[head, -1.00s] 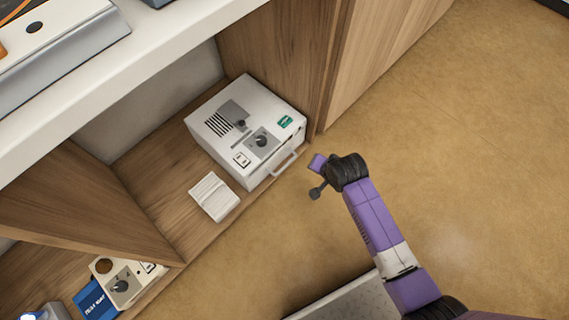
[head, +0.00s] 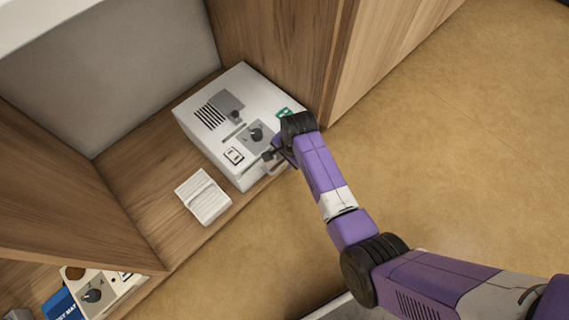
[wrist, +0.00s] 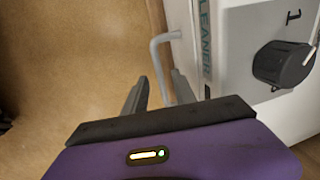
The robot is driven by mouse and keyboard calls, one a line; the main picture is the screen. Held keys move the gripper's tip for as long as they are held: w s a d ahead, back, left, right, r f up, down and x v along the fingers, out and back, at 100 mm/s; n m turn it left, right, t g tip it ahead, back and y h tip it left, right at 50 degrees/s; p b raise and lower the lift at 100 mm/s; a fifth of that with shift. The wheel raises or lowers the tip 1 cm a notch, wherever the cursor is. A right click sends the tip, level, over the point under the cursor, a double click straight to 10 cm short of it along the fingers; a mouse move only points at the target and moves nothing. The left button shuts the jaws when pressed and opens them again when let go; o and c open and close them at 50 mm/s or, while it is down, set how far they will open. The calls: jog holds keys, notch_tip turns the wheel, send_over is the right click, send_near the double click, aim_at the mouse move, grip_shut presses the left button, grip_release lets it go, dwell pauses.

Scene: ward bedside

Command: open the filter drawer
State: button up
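A white boxy machine (head: 205,130) sits on the wooden shelf, with a dark knob (head: 256,134), a vent grille and a green label. A pale bar handle (head: 275,170) sticks out from its lower front; no opened gap shows there. In the wrist view the handle (wrist: 157,62) stands beside the "CLEANER" label, with the knob (wrist: 283,64) to the right. My gripper (head: 271,154) is at the machine's front by the handle. In the wrist view my gripper (wrist: 159,90) is open, and the handle's bar runs between its two fingers. I cannot tell whether they touch it.
A white ribbed pad (head: 203,197) lies on the shelf left of the machine. A wooden side panel (head: 275,50) stands right behind the machine. Another device (head: 95,292) and a blue box (head: 60,304) are at lower left. The floor (head: 455,140) at right is clear.

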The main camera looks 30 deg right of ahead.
jog(key=shift+w+f, duration=0.1)
jog(key=shift+f, duration=0.6)
grip_shut()
dwell(1.0)
